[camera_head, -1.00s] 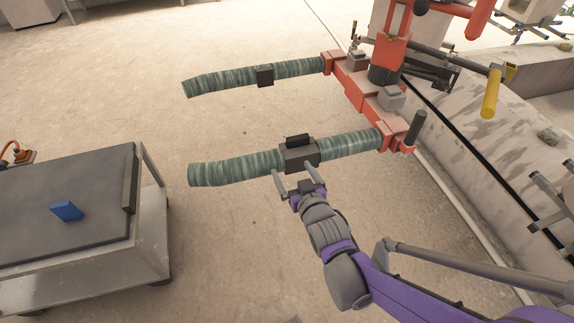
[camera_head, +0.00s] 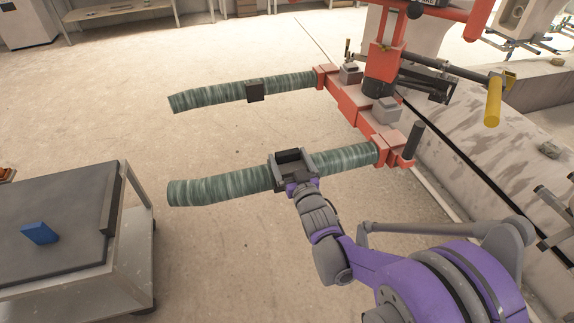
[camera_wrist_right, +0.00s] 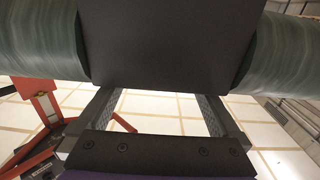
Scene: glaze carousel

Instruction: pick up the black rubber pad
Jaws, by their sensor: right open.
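A black rubber pad (camera_head: 289,156) sits on the near green-striped arm of the red fork. My right gripper (camera_head: 294,168) is at this pad, with its open fingers on either side of it. In the right wrist view the dark flat face of the pad (camera_wrist_right: 165,45) fills the upper middle, and the right gripper (camera_wrist_right: 156,96) shows below it with a gap between its fingers. I cannot tell whether the fingers touch the pad. A second, smaller black pad (camera_head: 255,91) sits on the far green-striped arm. My left gripper is not in view.
The near striped arm (camera_head: 220,187) and the far striped arm (camera_head: 200,98) reach left from the red fork frame (camera_head: 352,107). A grey cart (camera_head: 70,220) with a blue block (camera_head: 40,233) stands at left. Open floor lies between cart and fork.

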